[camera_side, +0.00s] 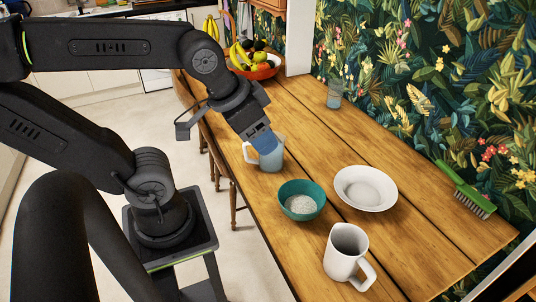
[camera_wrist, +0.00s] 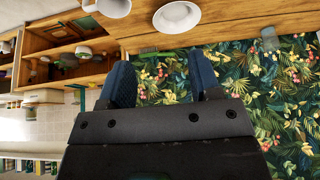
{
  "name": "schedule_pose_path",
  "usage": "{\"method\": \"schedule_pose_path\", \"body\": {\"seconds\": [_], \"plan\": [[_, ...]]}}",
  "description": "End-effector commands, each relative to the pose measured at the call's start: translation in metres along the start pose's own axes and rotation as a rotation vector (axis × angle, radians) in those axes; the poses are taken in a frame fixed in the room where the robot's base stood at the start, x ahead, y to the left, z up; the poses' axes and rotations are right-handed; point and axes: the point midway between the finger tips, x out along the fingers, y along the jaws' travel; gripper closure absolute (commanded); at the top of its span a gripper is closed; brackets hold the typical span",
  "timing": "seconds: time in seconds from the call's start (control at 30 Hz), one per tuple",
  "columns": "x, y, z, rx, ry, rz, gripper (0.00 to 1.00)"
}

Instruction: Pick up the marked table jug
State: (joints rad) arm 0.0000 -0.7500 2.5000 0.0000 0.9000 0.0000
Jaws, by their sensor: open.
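A pale blue-white jug (camera_side: 271,160) stands upright on the wooden table, its handle to the left. My gripper (camera_side: 263,143) is at its upper part in the side view, with blue fingers overlapping its rim; I cannot tell whether they are touching it. A second, white jug (camera_side: 343,255) stands upright at the near end of the table, its handle to the right. I see no clear mark on either jug. In the wrist view my gripper (camera_wrist: 161,76) is open with nothing between its fingers, and a white jug (camera_wrist: 114,7) shows at the top edge.
A green brush (camera_side: 466,190) lies by the leafy wall. A glass (camera_side: 334,95) and an orange fruit bowl (camera_side: 257,71) stand farther back.

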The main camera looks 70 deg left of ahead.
Motion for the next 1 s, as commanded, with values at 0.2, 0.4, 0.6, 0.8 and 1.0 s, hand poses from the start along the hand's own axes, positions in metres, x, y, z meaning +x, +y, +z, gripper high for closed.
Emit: {"method": "schedule_pose_path", "body": {"seconds": [0.2,0.4,0.6,0.8,1.0], "plan": [[0.000,0.000,0.000,0.000,0.000,0.000,0.52],[0.008,-0.004,0.003,0.009,-0.045,-0.023,0.52],[0.048,-0.034,0.028,0.082,-0.326,-0.179,0.52],[0.082,-0.081,0.061,0.215,-0.677,-0.404,0.52],[0.101,-0.129,0.082,0.399,-0.976,-0.634,0.52]]}}
